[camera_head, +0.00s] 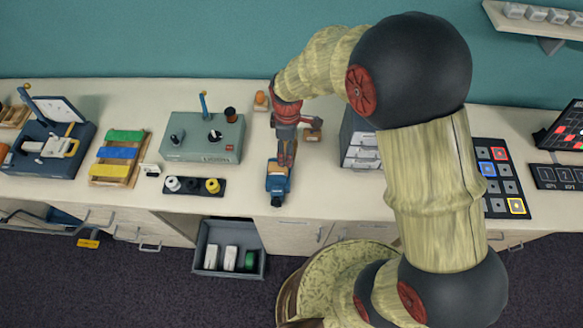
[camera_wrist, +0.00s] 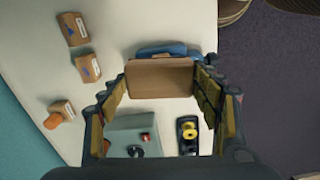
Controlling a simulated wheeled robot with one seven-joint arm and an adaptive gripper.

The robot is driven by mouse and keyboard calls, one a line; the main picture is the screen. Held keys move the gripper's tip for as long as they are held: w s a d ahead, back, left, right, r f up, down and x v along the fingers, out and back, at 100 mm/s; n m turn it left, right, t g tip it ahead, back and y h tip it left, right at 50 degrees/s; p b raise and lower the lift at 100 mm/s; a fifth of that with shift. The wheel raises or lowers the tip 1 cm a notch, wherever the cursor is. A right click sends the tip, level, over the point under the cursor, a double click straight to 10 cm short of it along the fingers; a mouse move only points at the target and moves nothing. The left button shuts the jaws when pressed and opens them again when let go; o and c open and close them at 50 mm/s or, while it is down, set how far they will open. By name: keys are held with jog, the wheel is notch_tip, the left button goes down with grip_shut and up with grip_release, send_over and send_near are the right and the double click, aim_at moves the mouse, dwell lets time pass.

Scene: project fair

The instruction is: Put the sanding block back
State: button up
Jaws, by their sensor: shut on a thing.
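My gripper (camera_wrist: 160,95) is shut on a plain brown block, which I take for the sanding block (camera_wrist: 160,78); its fingers stand on either side of it in the wrist view. In the head view my gripper (camera_head: 284,157) points down over the front part of the counter, just behind a blue object (camera_head: 277,184). The blue object also shows partly behind the held block in the wrist view (camera_wrist: 165,49). The block is not clear in the head view, and I cannot tell whether it touches anything.
A grey-green box with knobs (camera_head: 203,140) and a black tray of spools (camera_head: 180,186) stand left of my gripper. A brown block (camera_head: 313,134) and grey drawers (camera_head: 360,150) are to the right. Below the counter, an open drawer (camera_head: 207,268) sticks out.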

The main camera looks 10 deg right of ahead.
jog(key=s+d+f+b, duration=0.25)
jog(key=s+d, duration=0.25)
jog(key=s, duration=0.4)
jog(key=s+d+f+b, duration=0.2)
jog(key=s+d+b, duration=0.15)
jog(key=s, duration=0.55)
jog(key=shift+n, duration=0.7)
jog(key=w+f, duration=0.3)
jog(key=w, duration=0.1)
jog(key=w+f, duration=0.3)
jog(key=w, duration=0.2)
jog(key=w+f, duration=0.3)
jog(key=w, duration=0.1)
jog(key=shift+w+a+f+b, duration=0.15)
jog(key=shift+w+f+b, duration=0.1)
jog(key=shift+f+b, duration=0.1)
jog(key=shift+w+f, duration=0.3)
jog(key=shift+f, duration=1.55)
